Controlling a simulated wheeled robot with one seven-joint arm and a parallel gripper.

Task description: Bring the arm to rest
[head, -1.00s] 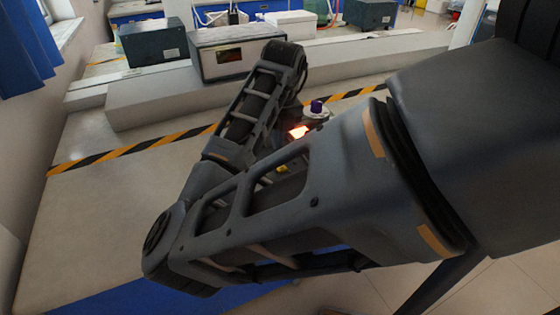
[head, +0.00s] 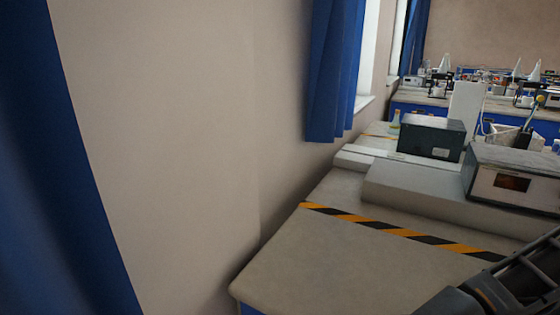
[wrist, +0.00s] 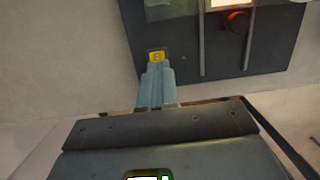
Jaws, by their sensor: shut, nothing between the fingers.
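My gripper (wrist: 156,70) shows in the wrist view with its two pale blue fingers together and nothing between them. Its tips appear just in front of a small yellow label on a dark grey panel (wrist: 185,50); I cannot tell whether they touch it. In the head view only part of my arm (head: 500,285) shows, at the lower right corner, and the gripper is out of that picture.
In the head view, a worktop (head: 330,250) with a black and yellow stripe (head: 400,232) lies bare in front. A dark box (head: 430,138) and a grey instrument (head: 515,178) stand at the back. A wall (head: 190,130) and blue curtains (head: 335,70) are at the left.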

